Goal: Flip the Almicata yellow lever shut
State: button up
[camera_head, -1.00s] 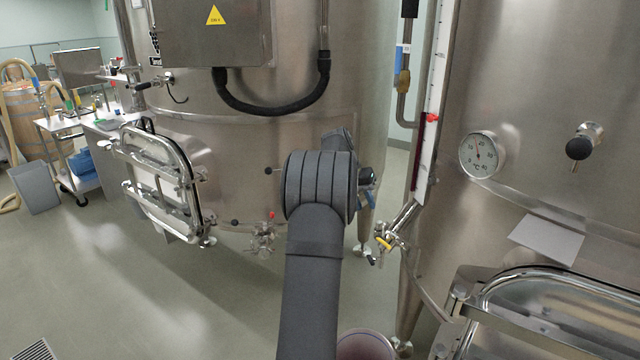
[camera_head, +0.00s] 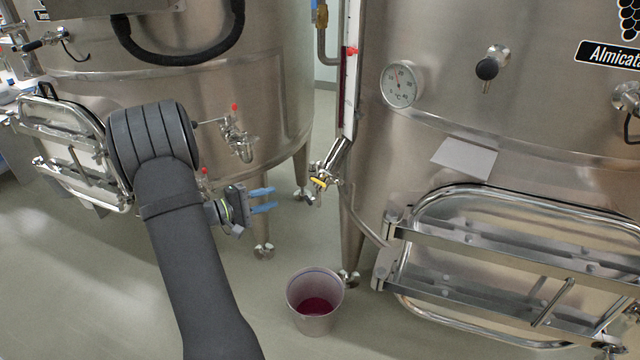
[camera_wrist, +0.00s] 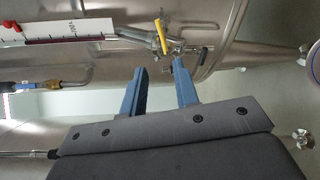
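The yellow lever (camera_head: 319,182) sits on a small steel valve at the foot of the level gauge, on the left side of the vat labelled Almicata (camera_head: 440,130). In the wrist view the yellow lever (camera_wrist: 160,36) shows beyond my fingertips, near the top middle. My gripper (camera_head: 274,200) has blue fingers, is open and empty, and points right toward the valve. It is to the left of the lever, a little lower in the picture and apart from it. In the wrist view my gripper (camera_wrist: 158,68) shows a clear gap between its fingers.
A bucket (camera_head: 315,297) with dark red liquid stands on the floor below the valve. Another vat (camera_head: 190,90) with red-tipped valves (camera_head: 237,135) stands at left. A hatch with steel bars (camera_head: 510,260) juts out at right. A thermometer (camera_head: 400,84) is above the valve.

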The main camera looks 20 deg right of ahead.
aim_at(320, 183)
jog(key=d, duration=0.5)
jog(key=w+d+f, duration=0.1)
jog(key=d, duration=0.5)
jog(key=w+d, duration=0.1)
jog(key=d, duration=0.5)
jog(key=shift+w+f, duration=0.2)
jog(key=shift+f, duration=0.1)
grip_shut()
